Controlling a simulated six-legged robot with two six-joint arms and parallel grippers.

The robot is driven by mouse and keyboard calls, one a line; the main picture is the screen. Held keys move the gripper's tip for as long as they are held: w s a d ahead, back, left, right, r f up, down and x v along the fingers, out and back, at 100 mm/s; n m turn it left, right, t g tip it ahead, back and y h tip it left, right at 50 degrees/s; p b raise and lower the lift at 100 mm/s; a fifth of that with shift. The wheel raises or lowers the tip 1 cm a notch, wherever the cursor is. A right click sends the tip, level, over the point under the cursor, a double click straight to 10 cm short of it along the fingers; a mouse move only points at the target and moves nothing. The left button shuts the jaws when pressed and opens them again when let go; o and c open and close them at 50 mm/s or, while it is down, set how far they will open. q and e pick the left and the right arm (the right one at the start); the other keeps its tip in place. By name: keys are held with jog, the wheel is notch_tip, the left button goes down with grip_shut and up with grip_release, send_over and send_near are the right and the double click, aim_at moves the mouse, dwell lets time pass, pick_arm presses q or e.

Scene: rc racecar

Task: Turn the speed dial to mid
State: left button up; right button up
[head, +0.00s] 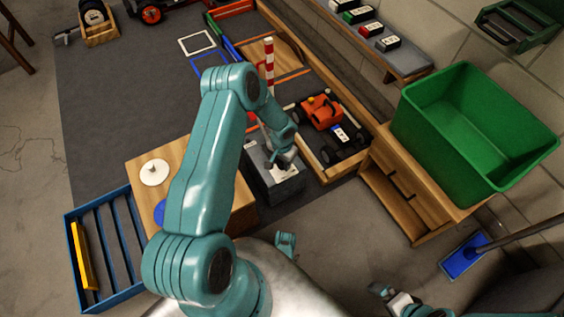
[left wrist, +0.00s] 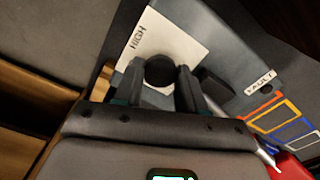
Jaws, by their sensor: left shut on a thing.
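The speed dial (left wrist: 160,70) is a round dark knob on a white card (left wrist: 187,37) in the left wrist view. The card reads HIGH near its left edge; other markings are hidden or not readable. My left gripper (head: 284,163) is over the grey box (head: 283,189) in the head view, and its two dark fingers close around the knob from both sides. The knob's pointer cannot be made out. My right gripper (head: 385,292) shows only partly at the bottom edge of the head view, away from the box, and its jaws are unclear.
A tray with an orange car (head: 319,112) lies just beyond the box. A red-and-white striped post (head: 269,62) stands behind my left arm. A green bin (head: 438,135) is at the right, and a wooden block with a white disc (head: 154,172) is at the left.

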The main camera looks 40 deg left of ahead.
pick_arm(q)
jog(key=shift+m+b, duration=0.4)
jog(key=shift+m, duration=1.8)
jog(key=o, duration=1.1)
jog(key=shift+c, duration=0.2)
jog(key=shift+r, duration=0.1)
notch_tip(320, 180, up, 16)
jog(key=p, duration=0.6)
